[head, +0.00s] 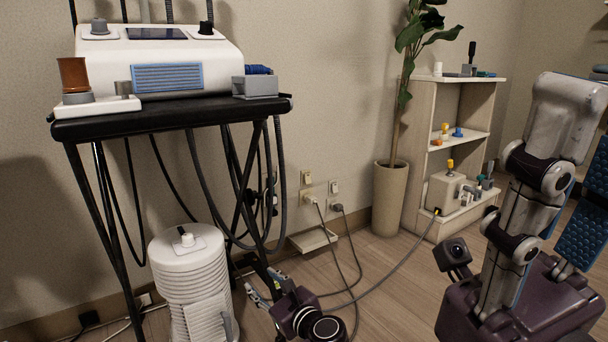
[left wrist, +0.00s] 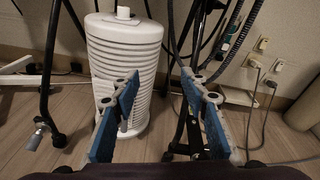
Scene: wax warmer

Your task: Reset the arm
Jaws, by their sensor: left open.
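My left gripper (head: 265,289) is low at the bottom middle of the head view, beside the white ribbed canister and below the black stand. It also shows in the left wrist view (left wrist: 161,88), with its two blue-lined fingers apart and nothing between them. The canister (left wrist: 123,45) stands on the floor beyond the fingers; in the head view the canister (head: 187,270) is just left of the gripper.
The black stand (head: 160,120) carries a white machine (head: 150,52). Hoses and cords hang beneath it and run along the floor to wall sockets (head: 308,198). A potted plant (head: 391,205) and a shelf unit (head: 414,150) stand behind.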

